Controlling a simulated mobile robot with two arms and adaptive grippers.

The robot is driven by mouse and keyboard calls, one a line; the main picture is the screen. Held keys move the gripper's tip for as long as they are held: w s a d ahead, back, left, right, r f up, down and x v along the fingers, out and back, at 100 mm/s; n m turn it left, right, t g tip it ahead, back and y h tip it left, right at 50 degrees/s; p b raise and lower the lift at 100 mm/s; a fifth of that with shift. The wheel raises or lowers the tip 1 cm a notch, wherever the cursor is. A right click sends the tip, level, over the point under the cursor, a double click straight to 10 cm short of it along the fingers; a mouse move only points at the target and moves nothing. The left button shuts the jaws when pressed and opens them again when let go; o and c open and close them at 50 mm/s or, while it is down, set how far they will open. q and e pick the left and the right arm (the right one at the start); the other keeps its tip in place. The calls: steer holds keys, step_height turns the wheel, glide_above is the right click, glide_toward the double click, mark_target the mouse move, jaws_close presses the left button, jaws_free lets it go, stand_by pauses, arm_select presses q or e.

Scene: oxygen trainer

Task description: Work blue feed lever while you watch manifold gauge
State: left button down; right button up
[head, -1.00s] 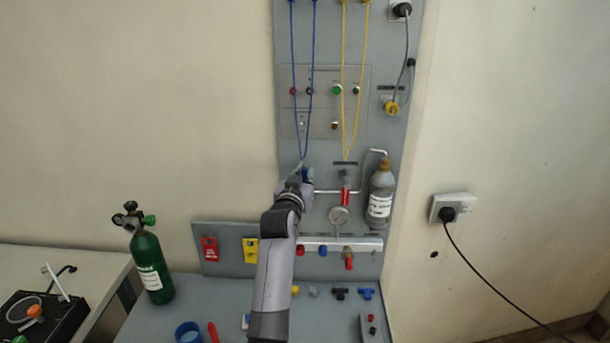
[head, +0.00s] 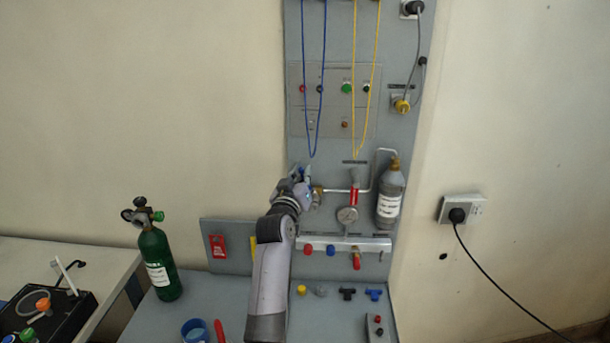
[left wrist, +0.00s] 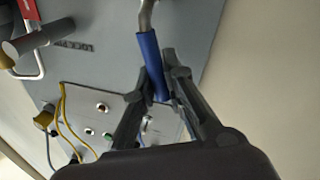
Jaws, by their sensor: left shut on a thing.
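The blue feed lever (left wrist: 152,65) is a blue sleeve on a bent metal rod in the left wrist view. My left gripper (left wrist: 158,88) is shut on the sleeve, one finger on each side. In the head view my left gripper (head: 304,178) is at the board, left of the pipe, and hides most of the lever. My right gripper is not in view.
A grey bottle (head: 389,198) hangs right of the gauge. Blue cord (head: 313,140) and yellow cord (head: 358,140) loops hang above. A green cylinder (head: 157,264) stands on the bench at left. A white manifold bar (head: 343,244) with coloured fittings lies below the gauge.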

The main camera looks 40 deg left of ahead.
arm_select(q)
steer(key=c, duration=1.6)
jaws_free()
steer(key=shift+c, duration=0.2)
steer(key=r+v, duration=0.1)
steer(key=v, duration=1.1)
steer(key=shift+f, duration=0.45)
